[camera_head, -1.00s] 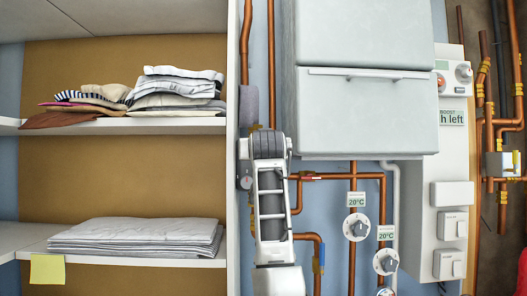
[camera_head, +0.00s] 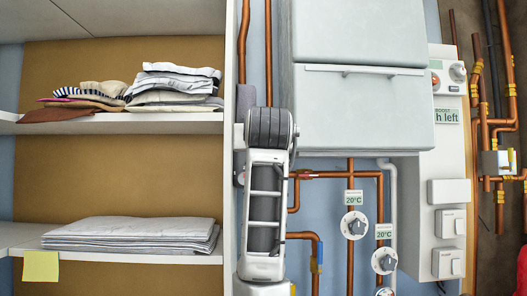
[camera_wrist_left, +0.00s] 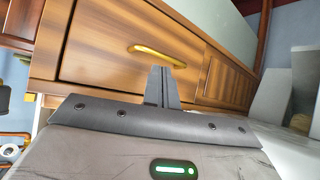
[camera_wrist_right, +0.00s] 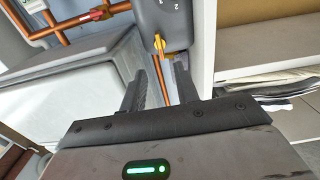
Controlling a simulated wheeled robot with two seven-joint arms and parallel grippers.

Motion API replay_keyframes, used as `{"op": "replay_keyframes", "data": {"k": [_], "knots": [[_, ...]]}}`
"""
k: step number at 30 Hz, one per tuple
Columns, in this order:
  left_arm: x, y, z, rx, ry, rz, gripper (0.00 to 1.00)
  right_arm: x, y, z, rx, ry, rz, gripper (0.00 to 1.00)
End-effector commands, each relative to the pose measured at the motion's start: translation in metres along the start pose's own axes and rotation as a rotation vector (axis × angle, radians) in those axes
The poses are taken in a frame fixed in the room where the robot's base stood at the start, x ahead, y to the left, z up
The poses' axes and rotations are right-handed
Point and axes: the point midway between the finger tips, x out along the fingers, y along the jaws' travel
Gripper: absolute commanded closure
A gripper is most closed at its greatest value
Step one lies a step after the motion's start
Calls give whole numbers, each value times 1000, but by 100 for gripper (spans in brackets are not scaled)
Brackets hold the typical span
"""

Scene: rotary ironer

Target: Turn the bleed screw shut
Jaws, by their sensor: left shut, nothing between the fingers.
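The bleed screw looks to be the small yellow key-like piece (camera_wrist_right: 158,45) under a dark grey housing (camera_wrist_right: 160,20) in the right wrist view. My right gripper (camera_wrist_right: 160,68) is open, with its fingertips either side of the line to the yellow piece and a little short of it; nothing shows between the fingers. In the head view my right arm hides the screw, and the grey housing (camera_head: 246,100) only partly shows beside the shelf edge. My left gripper (camera_wrist_left: 160,72) is shut and empty in front of a wooden drawer (camera_wrist_left: 110,55).
A white shelf wall (camera_head: 230,100) stands close left of my right arm, with folded linen (camera_head: 135,232) on the shelves. Copper pipes (camera_head: 350,173), dial valves (camera_head: 354,226) and a large pale cabinet (camera_head: 355,110) are to the right. The drawer has a brass handle (camera_wrist_left: 157,52).

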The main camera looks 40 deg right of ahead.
Motion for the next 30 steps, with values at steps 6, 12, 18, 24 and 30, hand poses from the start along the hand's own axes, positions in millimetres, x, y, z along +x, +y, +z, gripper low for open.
{"op": "replay_keyframes", "data": {"k": [6, 12, 18, 24, 30], "knots": [[4, 1, 7, 1, 1, 6, 100, -39, 0, 1, 0, 2, 0, 69], [2, 2, 6, 2, 2, 8, 100, -53, 0, 0, 0, -1, 0, 69], [2, 2, 7, 2, 0, 9, 100, -53, 0, 0, -1, -1, 1, 69], [2, 2, 7, 2, 0, 9, 100, -53, 0, 0, -1, -1, 0, 69], [2, 2, 6, 3, 2, 9, 100, -53, 0, 0, -1, -1, 1, 69]]}}
